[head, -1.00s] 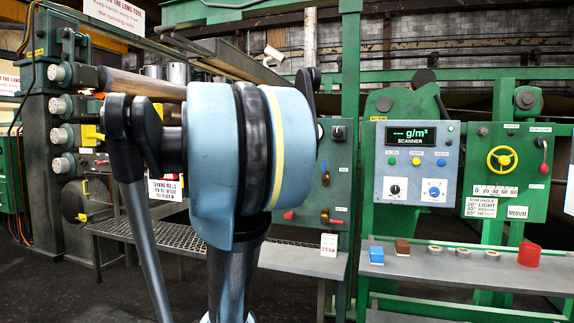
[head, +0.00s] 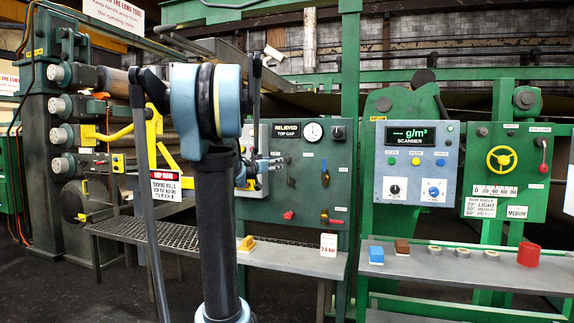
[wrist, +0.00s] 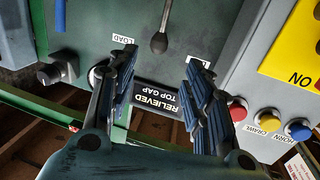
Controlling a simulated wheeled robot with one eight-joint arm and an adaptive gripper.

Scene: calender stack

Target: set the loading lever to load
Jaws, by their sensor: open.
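The loading lever (wrist: 159,42) is a dark ball-ended handle in the wrist view, on the grey-green panel (wrist: 95,25). Its ball sits between a LOAD label (wrist: 123,39) and another label mostly hidden by a finger. It also shows small and dark in the head view (head: 291,170). In the head view my gripper (head: 272,163) is partly hidden by my arm.
Beside the lever are a dial gauge (head: 313,132), a black knob (head: 338,132) and red handles (head: 335,222) lower down. Red, yellow and blue buttons (wrist: 268,118) lie right of my fingers in the wrist view. A shelf (head: 290,258) stands below the panel.

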